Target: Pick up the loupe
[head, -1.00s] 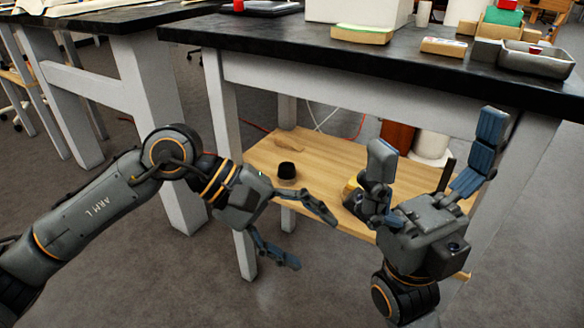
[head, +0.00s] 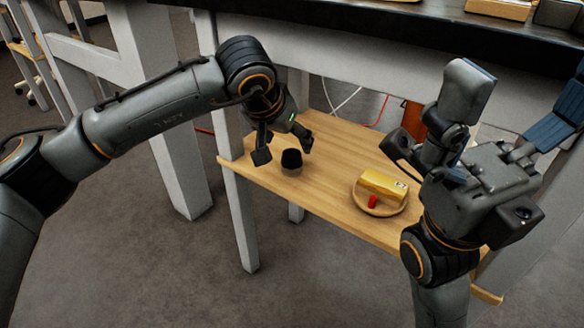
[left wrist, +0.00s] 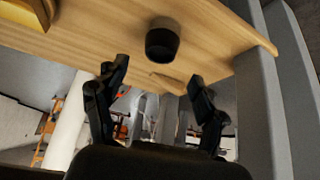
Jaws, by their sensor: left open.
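The loupe, as far as I can tell, is the small dark cylinder with a black top and greyer base (head: 291,160) standing on the wooden lower shelf (head: 335,178). It also shows in the left wrist view (left wrist: 162,42), upper middle. My left gripper (head: 283,150) is open and empty, with its fingers close to the loupe in the head view. In the left wrist view the loupe appears beyond the fingertips (left wrist: 158,76), between them sideways; I see no contact.
A round wooden plate (head: 366,208) on the shelf bears a yellow block (head: 380,185) and a small red item (head: 372,202). The dark tabletop (head: 400,22) overhangs the shelf. A pale table leg (head: 240,218) stands at the shelf's left. Bare shelf lies between loupe and plate.

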